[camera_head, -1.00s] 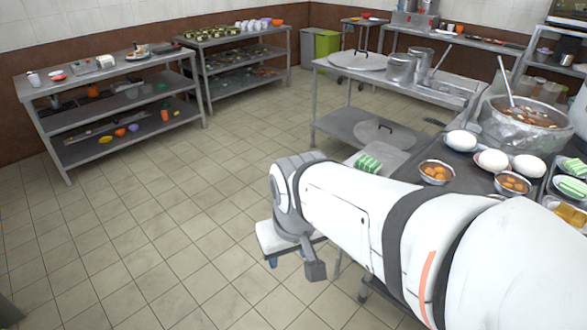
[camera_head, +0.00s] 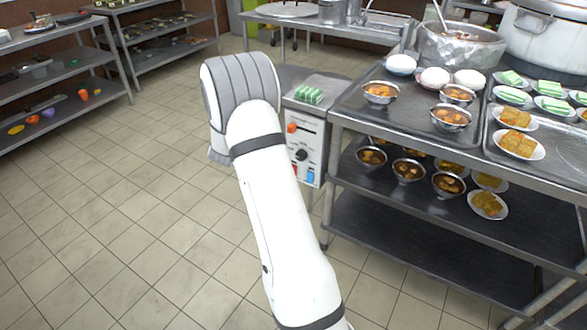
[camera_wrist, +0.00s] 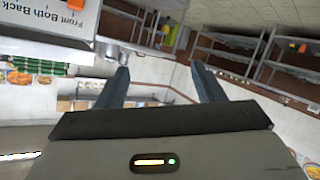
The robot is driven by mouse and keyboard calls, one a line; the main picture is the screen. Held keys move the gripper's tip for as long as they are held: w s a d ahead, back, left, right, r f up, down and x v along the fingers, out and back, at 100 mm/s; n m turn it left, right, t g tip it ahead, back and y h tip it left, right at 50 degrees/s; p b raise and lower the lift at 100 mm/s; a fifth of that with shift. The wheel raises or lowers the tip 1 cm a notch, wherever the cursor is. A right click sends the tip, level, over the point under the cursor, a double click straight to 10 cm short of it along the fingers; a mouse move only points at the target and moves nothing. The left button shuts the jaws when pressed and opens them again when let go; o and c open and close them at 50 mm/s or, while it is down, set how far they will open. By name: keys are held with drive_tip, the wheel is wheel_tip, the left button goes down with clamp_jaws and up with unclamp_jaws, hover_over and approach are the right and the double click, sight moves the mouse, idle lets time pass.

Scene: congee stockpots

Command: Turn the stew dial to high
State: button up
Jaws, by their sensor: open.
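A white control panel (camera_head: 306,142) shows in the head view, to the right of my arm. It has a dark round dial (camera_head: 302,155), an orange-red knob (camera_head: 292,128) above it, and a blue switch (camera_head: 310,175) below. The dial's labels are too small to read. In the wrist view, part of a white panel (camera_wrist: 60,20) lettered "Front Both Back" is at the upper left, with an orange part at the top edge. My gripper (camera_wrist: 160,66) is open and empty, apart from the panel. In the head view my arm hides the gripper.
Green-striped food (camera_head: 309,95) lies on top of the panel's unit. To the right stands a metal cart (camera_head: 345,113) with bowls and plates. A large pot (camera_head: 460,45) stands behind. Shelves (camera_head: 70,72) are at the left. The tiled floor (camera_head: 110,190) at left is clear.

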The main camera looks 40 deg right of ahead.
drive_tip(key=s+d+f+m+g+h+b, duration=0.1)
drive_tip(key=d+f+g+h+b, duration=0.2)
drive_tip(key=d+f, duration=0.55)
drive_tip(key=m+g+h+b, duration=0.1)
drive_tip(key=g+h+b, duration=0.15)
drive_tip(key=h, duration=0.25)
approach(300, 158)
drive_tip(key=d, duration=0.1)
drive_tip(key=shift+g, duration=0.25)
drive_tip(key=x, duration=0.2)
drive_tip(key=b+x, duration=0.1)
drive_tip(key=x, duration=0.4)
drive_tip(key=shift+w+d, duration=0.3)
drive_tip(key=shift+w, duration=0.15)
drive_tip(key=shift+c, duration=0.5)
